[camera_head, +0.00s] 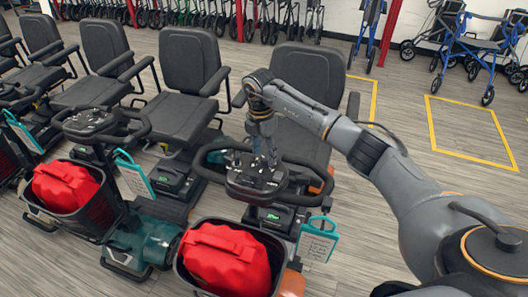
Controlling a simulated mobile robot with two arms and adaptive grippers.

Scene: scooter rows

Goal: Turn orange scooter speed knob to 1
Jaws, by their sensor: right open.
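The orange scooter (291,282) stands at the front centre, with small orange body parts showing and a dark looped handlebar. Its control console (254,181) is dark with small light markings. The speed knob is too small and too covered by my gripper to make out. My right gripper (268,160) points down over the far side of the console, its fingers open. I cannot tell whether the fingertips touch the knob or are just above it. My left gripper is not in view.
A red bag (225,257) sits in the scooter's front basket. A tag card (317,239) hangs at its right side. A teal scooter (149,243) with another red bag (66,186) stands to the left.

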